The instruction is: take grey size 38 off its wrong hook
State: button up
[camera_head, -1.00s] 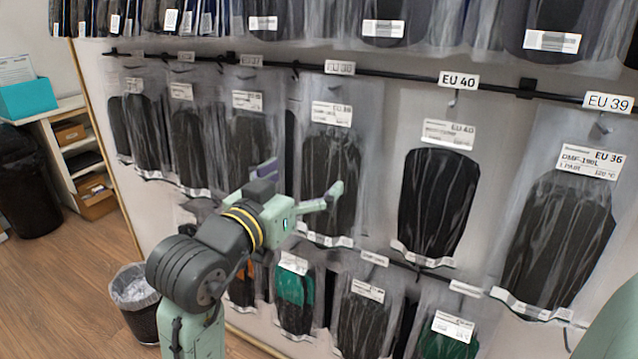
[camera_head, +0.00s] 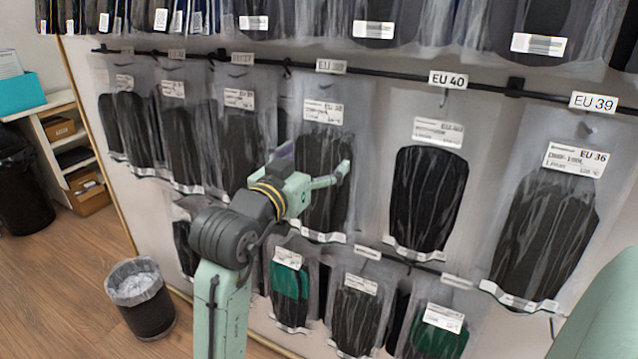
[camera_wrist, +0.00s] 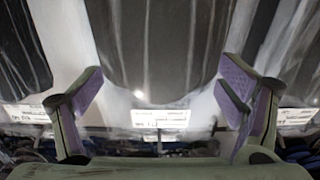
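My gripper (camera_head: 315,162) is raised at a clear pack of dark grey insoles (camera_head: 327,203) on the upper rail. I cannot tell whether the fingers touch the pack.
A pack labelled EU 36 (camera_head: 545,228) hangs under the EU 39 tag (camera_head: 593,102). Neighbouring packs hang close on the left. A lower row includes green packs (camera_head: 290,282). A bin (camera_head: 150,318) stands on the floor.

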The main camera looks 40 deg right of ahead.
jog(key=c, duration=1.5)
